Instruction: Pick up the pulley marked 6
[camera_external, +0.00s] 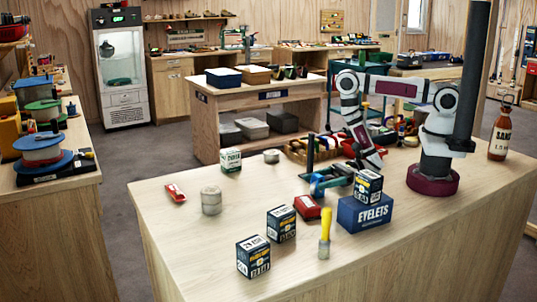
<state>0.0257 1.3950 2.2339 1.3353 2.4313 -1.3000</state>
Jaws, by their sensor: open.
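No pulley with a readable 6 can be made out in this view. Small round grey items stand on the bench: a capped tin (211,200) at the left and a low round tin (272,156) farther back. My gripper (326,180) is at the end of my bent arm, low over the middle of the bench, among dark and blue parts that are hard to separate. It is open, and I see nothing held in it. Whatever is behind it is partly hidden.
Near it are a blue EYELETS box (364,212) with a smaller box (368,187) on top, a red item (307,207) and a yellow-handled tool (325,234). Two boxes (281,223) (253,257) stand in front. A bottle (500,134) is at right. The front right bench is clear.

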